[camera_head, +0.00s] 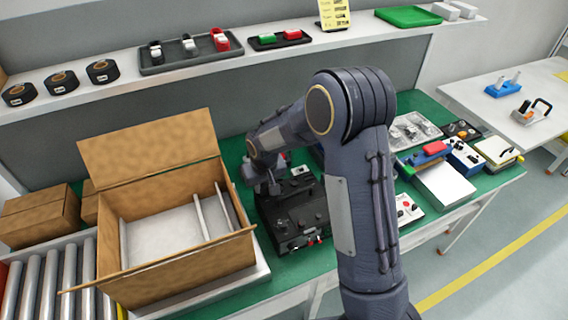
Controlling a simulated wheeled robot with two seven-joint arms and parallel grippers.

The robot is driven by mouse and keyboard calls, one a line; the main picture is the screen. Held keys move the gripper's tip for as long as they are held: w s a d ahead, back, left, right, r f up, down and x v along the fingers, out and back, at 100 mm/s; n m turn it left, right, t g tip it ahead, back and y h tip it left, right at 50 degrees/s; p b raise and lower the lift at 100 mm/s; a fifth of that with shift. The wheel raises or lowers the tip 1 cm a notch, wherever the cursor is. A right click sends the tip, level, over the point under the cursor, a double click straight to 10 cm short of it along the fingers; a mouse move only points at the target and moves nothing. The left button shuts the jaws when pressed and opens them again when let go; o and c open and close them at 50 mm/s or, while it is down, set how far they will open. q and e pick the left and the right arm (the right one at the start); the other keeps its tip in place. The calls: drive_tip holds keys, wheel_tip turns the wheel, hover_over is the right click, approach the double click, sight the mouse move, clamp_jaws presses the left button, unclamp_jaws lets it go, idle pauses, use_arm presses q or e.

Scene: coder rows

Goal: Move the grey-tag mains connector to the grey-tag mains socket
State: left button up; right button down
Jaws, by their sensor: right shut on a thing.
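My right arm comes up from the bottom centre and bends over the green bench. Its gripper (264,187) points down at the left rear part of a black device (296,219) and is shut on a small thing. That thing is mostly hidden by the gripper and too small to make out; it seems to be the mains connector, but its tag does not show. Small sockets and knobs show on the black device, with red ones at its front edge. I cannot pick out a grey-tag socket. My left gripper is not in view.
An open cardboard box (180,268) stands close to the left of the gripper, its flap raised. A shelf (110,75) with tape rolls and trays runs behind. White and blue devices and a white block (445,186) lie right of my arm. A roller conveyor (50,275) is at far left.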

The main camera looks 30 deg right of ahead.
drive_tip(key=shift+f, duration=0.1)
drive_tip(key=c, duration=1.1)
unclamp_jaws()
wheel_tip(320, 180, up, 7)
drive_tip(key=s, duration=0.1)
drive_tip(key=s+d+r+m+t+y, duration=0.1)
drive_tip(key=s+r+y, duration=0.1)
drive_tip(key=s+r, duration=0.35)
drive_tip(key=s+d+r+y, duration=0.1)
drive_tip(key=s+r, duration=0.2)
drive_tip(key=s, duration=0.6)
drive_tip(key=s+a, duration=0.1)
drive_tip(key=s, duration=0.3)
drive_tip(key=s+a+t, duration=0.1)
drive_tip(key=s, duration=0.4)
drive_tip(key=s+a+t+y, duration=0.1)
drive_tip(key=s, duration=0.3)
drive_tip(key=shift+s+r+b, duration=0.25)
drive_tip(key=shift+s+b, duration=0.15)
